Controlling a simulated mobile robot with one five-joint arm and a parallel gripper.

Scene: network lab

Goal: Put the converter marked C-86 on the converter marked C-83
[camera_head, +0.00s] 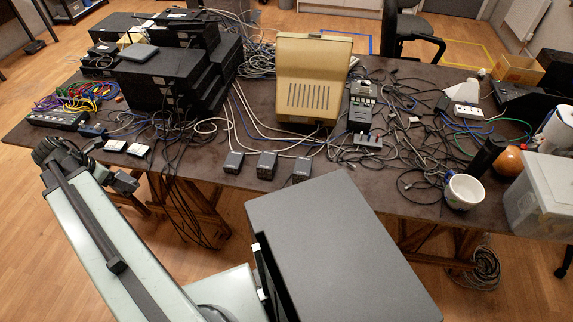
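Three small dark box-shaped converters stand in a row near the front edge of the table: a left one (233,162), a middle one (266,166) and a right one (302,169). They stand apart from each other, with pale cables running behind them. Their markings are too small to read, so I cannot tell which is C-83 or C-86. My arm (100,250) rises at the lower left, with its dark joint near the table's front left edge. I cannot make out my gripper's fingers in this view.
A beige device (313,80) stands behind the converters. Stacked black boxes (170,80) are to the left. Tangled cables (405,130), a white bowl (464,191) and a clear bin (541,198) lie to the right. Two small white-topped boxes (127,148) sit left. Some bare table shows near the front edge.

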